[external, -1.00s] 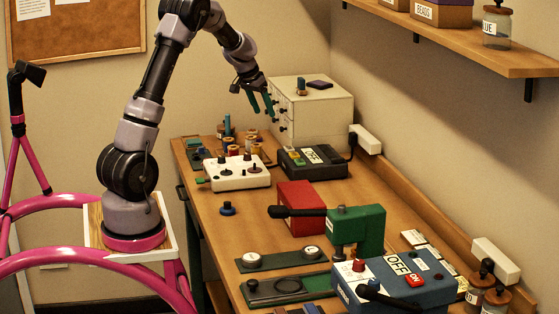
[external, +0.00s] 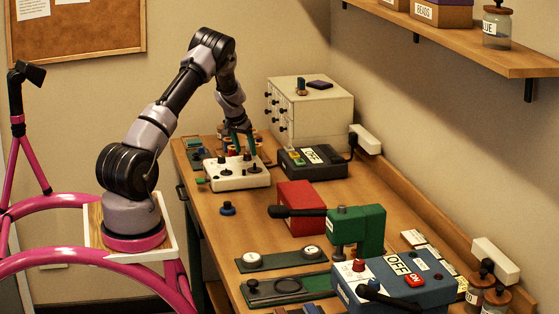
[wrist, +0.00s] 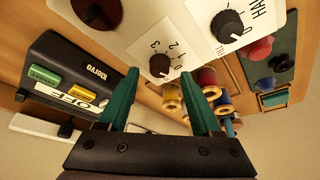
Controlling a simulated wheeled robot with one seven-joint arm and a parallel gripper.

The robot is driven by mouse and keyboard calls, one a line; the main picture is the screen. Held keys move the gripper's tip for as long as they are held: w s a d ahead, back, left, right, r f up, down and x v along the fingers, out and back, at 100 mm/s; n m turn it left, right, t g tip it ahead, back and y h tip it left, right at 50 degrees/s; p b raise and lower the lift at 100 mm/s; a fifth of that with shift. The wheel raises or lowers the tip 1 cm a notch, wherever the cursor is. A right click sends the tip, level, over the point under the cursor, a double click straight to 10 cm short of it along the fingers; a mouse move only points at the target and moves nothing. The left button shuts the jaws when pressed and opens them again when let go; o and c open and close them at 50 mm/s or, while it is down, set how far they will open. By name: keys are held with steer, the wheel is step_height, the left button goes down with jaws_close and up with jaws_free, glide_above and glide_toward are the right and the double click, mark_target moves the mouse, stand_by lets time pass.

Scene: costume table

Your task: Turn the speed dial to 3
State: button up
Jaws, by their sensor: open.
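The white control box (external: 238,177) stands at the far left of the table, with several knobs on top. In the wrist view a black dial (wrist: 160,66) sits on its white face, with numbers 0 to 3 around it. A second black dial (wrist: 228,26) is beside a label starting "HAN". I cannot read which dial is marked speed, and the pointer setting is too small to tell. My gripper (external: 238,150) is over the box, pointing down. Its green fingers (wrist: 161,82) are open and empty, with the numbered dial lying just beyond the tips, between them in view.
A black box marked OFF (external: 313,163) stands right of the control box. Thread spools (wrist: 208,92) are close by the fingers in the wrist view. White drawers (external: 318,118) stand behind. A red box (external: 300,208) and green press (external: 357,230) are nearer the front.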

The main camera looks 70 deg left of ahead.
steer(key=shift+x, duration=1)
steer(key=shift+c, duration=0.3)
jaws_close()
